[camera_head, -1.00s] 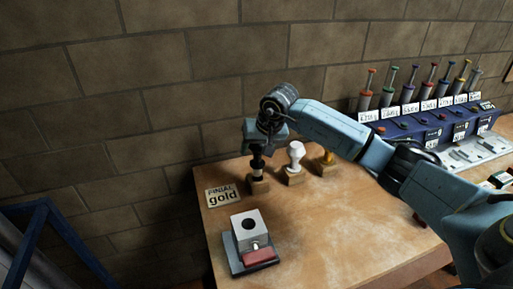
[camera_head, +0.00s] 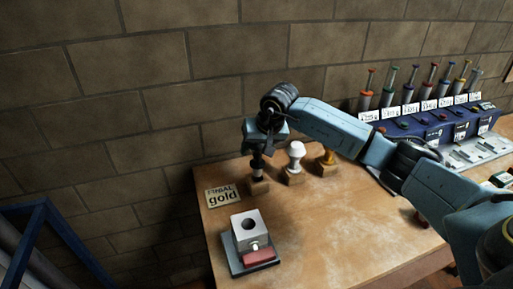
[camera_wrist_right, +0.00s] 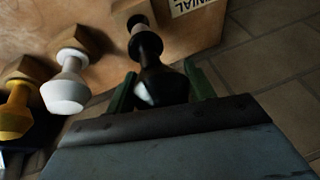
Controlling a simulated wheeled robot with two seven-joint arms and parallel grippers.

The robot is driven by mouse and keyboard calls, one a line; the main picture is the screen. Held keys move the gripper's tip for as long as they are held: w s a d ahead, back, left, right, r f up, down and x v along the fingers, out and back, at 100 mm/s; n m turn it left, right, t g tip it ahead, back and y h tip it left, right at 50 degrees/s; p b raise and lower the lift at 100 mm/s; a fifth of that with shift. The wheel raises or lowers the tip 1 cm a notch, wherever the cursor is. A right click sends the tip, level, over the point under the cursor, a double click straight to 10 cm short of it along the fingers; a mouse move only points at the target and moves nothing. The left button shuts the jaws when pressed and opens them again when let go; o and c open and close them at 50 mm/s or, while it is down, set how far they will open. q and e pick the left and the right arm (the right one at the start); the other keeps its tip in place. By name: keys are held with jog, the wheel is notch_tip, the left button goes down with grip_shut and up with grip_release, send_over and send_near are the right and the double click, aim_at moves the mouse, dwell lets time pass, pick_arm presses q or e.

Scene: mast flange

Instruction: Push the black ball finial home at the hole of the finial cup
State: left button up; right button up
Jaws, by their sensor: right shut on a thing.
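The black ball finial (camera_head: 257,167) stands upright at a small wooden block (camera_head: 258,187) at the table's back left. My right gripper (camera_head: 258,148) is above it, shut on its head. The wrist view shows the black finial (camera_wrist_right: 160,86) between my two green fingers, with its pale-ringed stem toward the block (camera_wrist_right: 132,12). I cannot tell whether the stem is still seated in the block. The finial cup (camera_head: 249,231) is a pale grey cube with a dark round hole in its top, apart from the gripper, nearer the front. My left gripper is not in view.
A white finial (camera_head: 295,156) and a gold finial (camera_head: 327,157) stand in blocks right of the black one. A "FINIAL gold" card (camera_head: 223,196) lies left. A red part (camera_head: 259,256) sits before the cup. A blue rack (camera_head: 430,125) fills the back right. The table's middle is clear.

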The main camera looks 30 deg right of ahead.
aim_at(260, 155)
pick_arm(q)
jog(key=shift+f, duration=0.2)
